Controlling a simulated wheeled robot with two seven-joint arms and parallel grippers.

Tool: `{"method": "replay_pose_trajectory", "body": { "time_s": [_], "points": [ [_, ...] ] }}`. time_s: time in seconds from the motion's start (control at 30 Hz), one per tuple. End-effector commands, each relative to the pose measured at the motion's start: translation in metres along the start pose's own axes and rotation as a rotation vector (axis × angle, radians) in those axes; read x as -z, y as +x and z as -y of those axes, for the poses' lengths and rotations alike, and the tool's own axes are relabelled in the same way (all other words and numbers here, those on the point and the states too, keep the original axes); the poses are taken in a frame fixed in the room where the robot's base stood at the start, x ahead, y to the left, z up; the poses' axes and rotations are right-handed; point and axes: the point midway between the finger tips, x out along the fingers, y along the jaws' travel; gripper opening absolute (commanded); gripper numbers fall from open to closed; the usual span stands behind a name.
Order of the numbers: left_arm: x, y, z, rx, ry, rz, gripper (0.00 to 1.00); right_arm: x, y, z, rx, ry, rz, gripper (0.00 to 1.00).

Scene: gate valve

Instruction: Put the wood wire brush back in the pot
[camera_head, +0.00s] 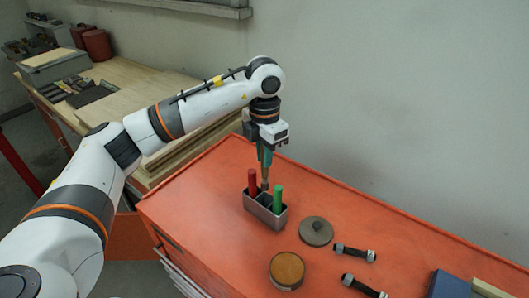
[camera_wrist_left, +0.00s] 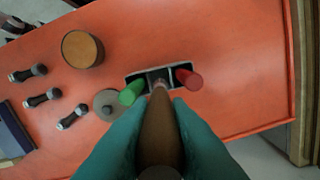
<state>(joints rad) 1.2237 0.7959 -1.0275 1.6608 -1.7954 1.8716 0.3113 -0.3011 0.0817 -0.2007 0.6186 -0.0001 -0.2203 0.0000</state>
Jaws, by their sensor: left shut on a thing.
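The pot (camera_head: 259,214) is a small grey metal box with compartments on the orange cabinet top. A red handle (camera_head: 253,181) and a green handle (camera_head: 277,197) stand in its outer parts. My left gripper (camera_head: 265,165), with teal fingers, is above the pot and shut on the wood wire brush (camera_wrist_left: 160,130). The brush has a brown wooden body, and its lower end (camera_head: 265,185) points down between the two handles. In the left wrist view that end lines up with the middle of the pot (camera_wrist_left: 168,68). I cannot tell whether it is inside the rim.
A round tin (camera_head: 287,270) with a brownish top, a grey lid-like disc (camera_head: 316,231) and dark bolts (camera_head: 354,253) lie right of the pot. A blue box (camera_head: 451,285) is at the front right. A wooden workbench (camera_head: 150,92) stands behind left. The cabinet top's far right is clear.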

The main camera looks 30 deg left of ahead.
Motion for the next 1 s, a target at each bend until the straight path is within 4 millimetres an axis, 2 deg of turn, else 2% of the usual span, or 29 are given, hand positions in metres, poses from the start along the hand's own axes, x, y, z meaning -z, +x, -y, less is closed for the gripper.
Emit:
{"method": "replay_pose_trajectory", "body": {
  "time_s": [0.03,0.7,1.0],
  "points": [
    [0.0,0.01,0.0,0.0,0.0,0.001,0.0,-0.001,0.009,0.0,0.0,0.0,0.002,0.36],
    [0.0,0.077,0.0,0.0,0.0,0.0,0.0,0.003,0.064,-0.001,0.0,0.002,0.004,0.36],
    [0.0,0.093,0.0,0.001,0.0,0.0,0.0,0.004,0.076,-0.003,-0.002,0.003,0.004,0.36]
  ]
}}
